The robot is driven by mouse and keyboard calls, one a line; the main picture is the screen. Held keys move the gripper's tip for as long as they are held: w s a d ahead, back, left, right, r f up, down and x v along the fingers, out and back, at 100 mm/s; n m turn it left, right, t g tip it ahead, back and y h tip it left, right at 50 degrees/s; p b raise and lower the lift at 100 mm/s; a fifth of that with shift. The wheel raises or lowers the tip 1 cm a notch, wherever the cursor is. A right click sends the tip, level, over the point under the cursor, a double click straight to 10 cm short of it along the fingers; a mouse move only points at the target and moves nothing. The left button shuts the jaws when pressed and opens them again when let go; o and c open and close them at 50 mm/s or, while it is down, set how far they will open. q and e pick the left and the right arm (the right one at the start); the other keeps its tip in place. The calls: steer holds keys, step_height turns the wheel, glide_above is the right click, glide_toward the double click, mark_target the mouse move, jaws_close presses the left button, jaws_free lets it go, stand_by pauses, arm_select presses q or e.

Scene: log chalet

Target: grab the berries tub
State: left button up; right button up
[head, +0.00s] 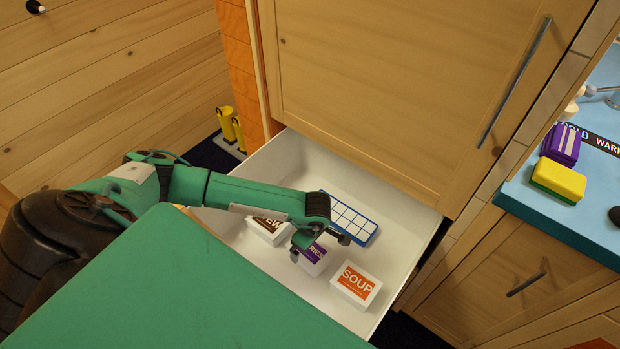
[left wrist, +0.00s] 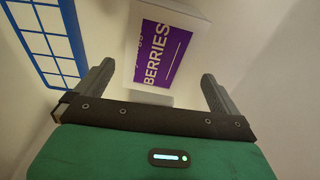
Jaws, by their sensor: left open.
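The berries tub (head: 313,262) is a white box with a purple label, lying in an open white drawer (head: 408,216). In the head view my left gripper (head: 319,247) is above it and partly hides it. In the left wrist view the tub (left wrist: 183,45) shows its BERRIES label, turned sideways, just ahead of and between the fingertips. My left gripper (left wrist: 157,72) is open and empty, one finger to each side. I cannot tell how far the fingertips are above the tub. My right gripper is not in view.
In the drawer, a tub with a brown label (head: 267,231) is left of the berries tub, and a SOUP tub (head: 356,286) is to its right. A blue-and-white grid tray (head: 350,217) lies behind. A wooden cabinet door (head: 400,90) rises above the drawer.

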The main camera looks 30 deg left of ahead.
mark_target(309, 251)
arm_select(q)
steer(key=shift+w+f, duration=0.15)
steer(key=shift+f, duration=3.4)
steer(key=c, duration=1.3)
